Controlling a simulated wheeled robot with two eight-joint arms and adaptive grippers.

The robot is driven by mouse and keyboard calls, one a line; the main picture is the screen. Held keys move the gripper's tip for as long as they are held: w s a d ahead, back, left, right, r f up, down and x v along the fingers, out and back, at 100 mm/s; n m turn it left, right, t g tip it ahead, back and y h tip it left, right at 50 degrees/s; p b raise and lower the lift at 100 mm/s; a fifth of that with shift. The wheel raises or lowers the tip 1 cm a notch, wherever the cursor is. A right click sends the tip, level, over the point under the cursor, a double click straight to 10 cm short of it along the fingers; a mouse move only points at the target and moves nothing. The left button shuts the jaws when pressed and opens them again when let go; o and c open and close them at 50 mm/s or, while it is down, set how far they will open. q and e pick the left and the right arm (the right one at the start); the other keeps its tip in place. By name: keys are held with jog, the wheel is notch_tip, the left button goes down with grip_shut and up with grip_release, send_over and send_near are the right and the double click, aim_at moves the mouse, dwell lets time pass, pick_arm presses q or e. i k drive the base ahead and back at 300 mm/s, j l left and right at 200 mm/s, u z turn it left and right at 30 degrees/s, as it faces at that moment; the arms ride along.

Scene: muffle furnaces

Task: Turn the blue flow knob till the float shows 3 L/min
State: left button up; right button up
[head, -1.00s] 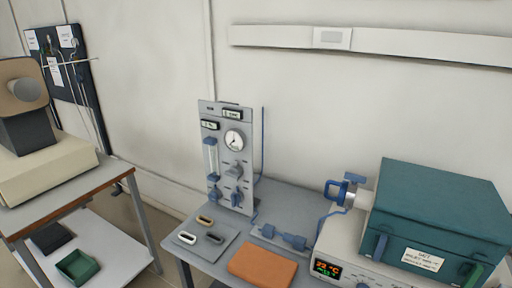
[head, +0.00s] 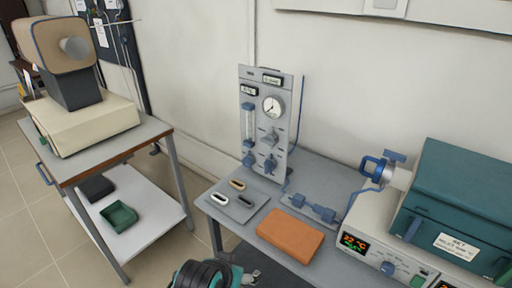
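The grey gas panel (head: 284,92) stands upright at the back of the grey table. On its left side is a clear flow tube (head: 248,122) with blue ends; its float and scale are too small to read. A blue knob (head: 249,160) sits just below the tube. A second blue knob (head: 270,164) is to its right, below a grey knob (head: 270,138). A round white gauge (head: 272,106) is near the top. Neither of my grippers can be made out, and nothing touches the knobs.
An orange block (head: 290,237) and a grey mat (head: 229,211) with small rings lie before the panel. A teal furnace (head: 470,180) is on the right. A cart (head: 150,135) stands left. A dark ribbed object (head: 203,274) shows at the bottom edge.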

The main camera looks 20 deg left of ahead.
aim_at(246, 162)
jog(key=j+z, duration=0.65)
jog(key=z, duration=0.15)
jog(key=j+z, duration=0.1)
jog(key=j, duration=0.4)
jog(key=k+j+z, duration=0.1)
jog(key=j, duration=0.4)
jog(key=k+j+z, duration=0.1)
jog(key=j, duration=0.4)
jog(key=k+j, duration=0.1)
jog(key=j, duration=0.4)
jog(key=k+j+z, duration=0.15)
jog(key=j, duration=0.35)
jog(key=k+j, duration=0.1)
jog(key=j, duration=0.4)
jog(key=k+j, duration=0.1)
jog(key=j, duration=0.45)
